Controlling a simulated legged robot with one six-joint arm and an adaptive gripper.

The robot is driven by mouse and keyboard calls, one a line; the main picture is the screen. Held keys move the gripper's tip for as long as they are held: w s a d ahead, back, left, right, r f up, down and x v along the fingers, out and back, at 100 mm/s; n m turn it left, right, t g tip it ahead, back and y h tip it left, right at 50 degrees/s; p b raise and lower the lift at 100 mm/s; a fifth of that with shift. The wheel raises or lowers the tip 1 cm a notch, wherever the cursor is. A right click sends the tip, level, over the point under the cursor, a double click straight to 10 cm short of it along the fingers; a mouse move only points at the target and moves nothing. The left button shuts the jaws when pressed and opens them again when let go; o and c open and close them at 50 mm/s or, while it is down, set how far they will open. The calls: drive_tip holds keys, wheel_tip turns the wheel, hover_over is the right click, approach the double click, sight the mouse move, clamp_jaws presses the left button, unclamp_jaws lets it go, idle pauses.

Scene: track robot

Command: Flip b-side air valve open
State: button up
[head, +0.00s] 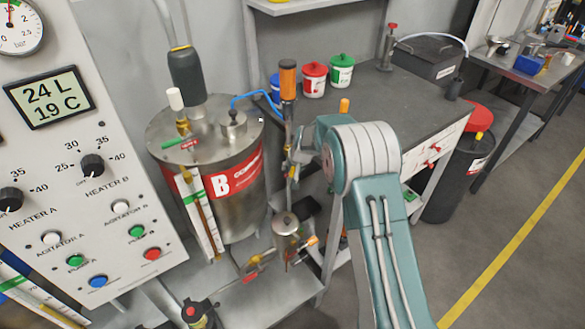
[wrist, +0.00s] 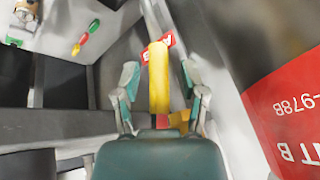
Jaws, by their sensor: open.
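The B tank (head: 222,185), a metal drum with a red label, stands left of my gripper (head: 297,152) in the head view. In the wrist view my gripper (wrist: 160,78) is open, one finger on each side of a narrow yellow bar (wrist: 158,75). The bar looks like the air valve's handle, but I cannot be sure. I see no finger clearly touching it. A red tag (wrist: 150,51) with white letters is partly hidden behind the bar. The valve's body is not clear in either view.
The tank's red label (wrist: 285,108) is close on the right in the wrist view. A red, green and yellow fitting (wrist: 86,37) is at upper left. A workbench (head: 400,105) with tubs stands behind my arm, and a control panel (head: 85,190) is at left.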

clamp_jaws()
drive_tip(key=shift+d, duration=0.1)
drive_tip(key=shift+w+d+t+h, duration=0.25)
drive_tip(key=shift+t+h, duration=0.15)
drive_tip(key=shift+h, duration=0.3)
drive_tip(key=shift+w+d+n+t+h, duration=0.1)
drive_tip(key=shift+d+n+t+h, duration=0.2)
drive_tip(key=shift+t+h, duration=0.25)
unclamp_jaws()
